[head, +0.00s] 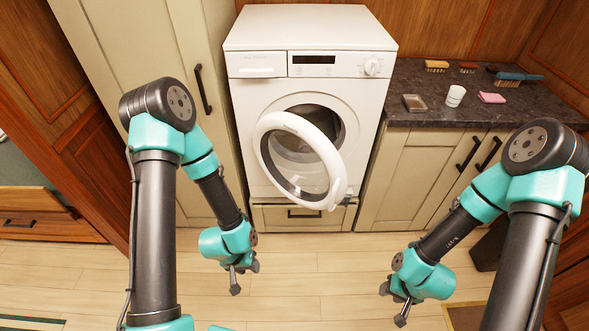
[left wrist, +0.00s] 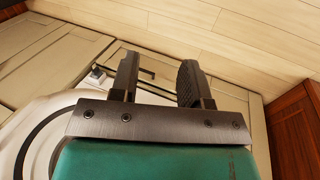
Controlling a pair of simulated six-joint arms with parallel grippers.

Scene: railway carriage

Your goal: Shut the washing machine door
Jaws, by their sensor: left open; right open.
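The white washing machine (head: 247,112) stands against the back wall. Its round door (head: 335,193) with a white ring and glass middle is ajar, swung out toward me and hinged at the left, with the dark drum opening showing behind it. My left gripper (head: 243,277) is open and empty, low in front of the machine, left of the door and apart from it. In the left wrist view my left gripper's two fingers (left wrist: 158,82) are spread, and part of the white machine (left wrist: 42,112) shows at the left. My right gripper (head: 395,304) is open and empty over the floor at the right.
A dark counter (head: 430,108) at the right bears a white cup (head: 455,96), a pink sponge (head: 491,98), brushes (head: 519,77) and a small dish (head: 414,103). A tall cream cabinet (head: 150,50) stands left of the machine. The wooden floor (head: 300,270) in front is clear.

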